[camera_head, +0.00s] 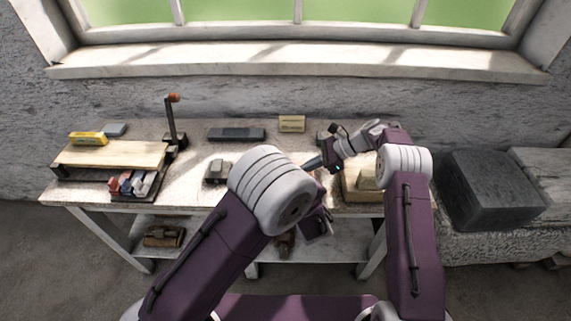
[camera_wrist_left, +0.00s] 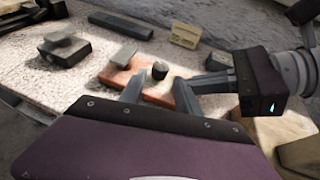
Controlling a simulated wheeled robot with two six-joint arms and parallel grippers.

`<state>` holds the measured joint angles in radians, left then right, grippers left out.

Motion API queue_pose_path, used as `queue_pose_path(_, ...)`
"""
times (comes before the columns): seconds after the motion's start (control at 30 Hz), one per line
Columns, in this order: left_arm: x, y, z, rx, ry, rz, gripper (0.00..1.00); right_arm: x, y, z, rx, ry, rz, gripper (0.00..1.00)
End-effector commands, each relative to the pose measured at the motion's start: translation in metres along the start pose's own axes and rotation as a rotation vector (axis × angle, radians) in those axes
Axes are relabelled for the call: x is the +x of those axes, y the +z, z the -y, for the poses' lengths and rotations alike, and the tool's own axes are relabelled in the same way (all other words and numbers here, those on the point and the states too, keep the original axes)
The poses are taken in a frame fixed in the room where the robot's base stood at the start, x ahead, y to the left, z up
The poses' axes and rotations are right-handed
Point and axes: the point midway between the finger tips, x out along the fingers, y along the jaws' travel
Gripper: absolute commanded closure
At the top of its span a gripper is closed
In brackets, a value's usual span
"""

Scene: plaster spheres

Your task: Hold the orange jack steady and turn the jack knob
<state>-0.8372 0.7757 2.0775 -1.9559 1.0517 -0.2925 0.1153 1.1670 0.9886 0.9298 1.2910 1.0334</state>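The orange jack (camera_wrist_left: 159,97), a low orange slab with a grey block, shows in the left wrist view on the pale worktop. Its dark round knob (camera_wrist_left: 159,70) stands upright on top. My left gripper (camera_wrist_left: 159,94) is open, with its two fingers apart on the near side of the jack. I cannot tell whether they touch it. My right gripper (camera_wrist_left: 205,74) comes in from the right, its two fingers apart beside the jack, with nothing visible between them. It also shows in the head view (camera_head: 308,165). In the head view my left arm hides the jack.
A wooden board (camera_head: 110,154), a crank-handled post (camera_head: 172,120) and a tray of coloured pieces (camera_head: 132,184) occupy the table's left. A dark flat block (camera_head: 236,134) and a tan block (camera_head: 291,123) lie at the back. A large dark box (camera_head: 490,190) stands right.

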Motion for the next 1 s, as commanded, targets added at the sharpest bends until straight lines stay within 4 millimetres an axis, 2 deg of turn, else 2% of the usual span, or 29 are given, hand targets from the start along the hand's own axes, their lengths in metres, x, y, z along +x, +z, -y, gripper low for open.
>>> queue_pose_path(0.03,0.015,-0.003,-0.002,-0.002,0.005,-0.001,0.61,0.007,-0.015,-0.003,0.013,0.007,-0.023,1.00)
queue_pose_path(0.2,0.052,-0.003,-0.002,-0.004,0.004,0.000,0.61,0.007,-0.015,-0.003,0.013,0.007,-0.023,1.00)
queue_pose_path(0.3,0.067,-0.002,-0.001,-0.003,0.002,0.000,0.61,0.007,-0.015,-0.003,0.013,0.007,-0.023,1.00)
queue_pose_path(0.47,0.078,-0.002,0.000,-0.004,0.001,0.000,0.61,0.007,-0.015,-0.003,0.012,0.007,-0.023,1.00)
queue_pose_path(0.7,0.079,-0.002,0.000,-0.003,0.000,0.000,0.61,0.007,-0.015,-0.003,0.012,0.007,-0.023,1.00)
queue_pose_path(0.83,0.079,-0.002,-0.001,-0.004,0.001,0.000,0.97,0.007,-0.015,-0.003,0.012,0.007,-0.023,1.00)
queue_pose_path(0.87,0.079,-0.002,-0.001,-0.004,0.002,0.000,1.00,0.007,-0.015,-0.003,0.012,0.007,-0.023,1.00)
queue_pose_path(1.0,0.079,-0.002,-0.001,-0.006,0.008,0.000,1.00,0.007,-0.015,-0.003,0.012,0.007,-0.023,1.00)
